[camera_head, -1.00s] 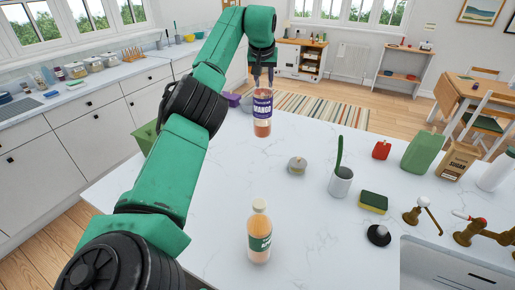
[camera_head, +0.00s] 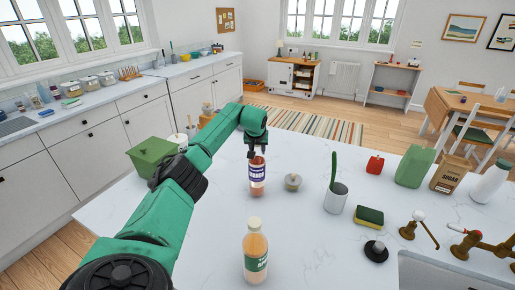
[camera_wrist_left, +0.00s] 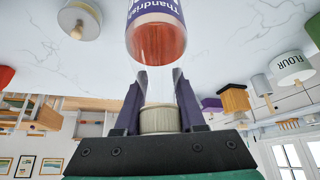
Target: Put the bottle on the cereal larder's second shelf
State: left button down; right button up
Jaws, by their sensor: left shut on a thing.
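My left gripper (camera_head: 257,152) points down over the white counter and is shut on the top of a bottle (camera_head: 256,178) with a purple and white label and reddish contents. The bottle is upright; I cannot tell whether its base touches the counter. In the left wrist view the bottle (camera_wrist_left: 157,40) shows upside down, its pale cap between the fingers. A second bottle (camera_head: 255,255), pale orange with a green label, stands on the counter nearer to me. I cannot tell which furniture is the cereal larder. My right gripper is not in view.
A lidded pot (camera_head: 293,183), a cup with a green brush (camera_head: 336,198) and a sponge (camera_head: 369,217) stand right of the held bottle. A green box (camera_head: 152,157) is to the left. A white cabinet with open shelves (camera_head: 303,80) stands far back.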

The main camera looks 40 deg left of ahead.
pick_arm(q)
jog(key=shift+w+a, duration=0.1)
jog(key=c, duration=0.7)
grip_release()
jog(key=shift+f, duration=0.1)
jog(key=shift+o, duration=1)
jog(key=shift+r, duration=0.25)
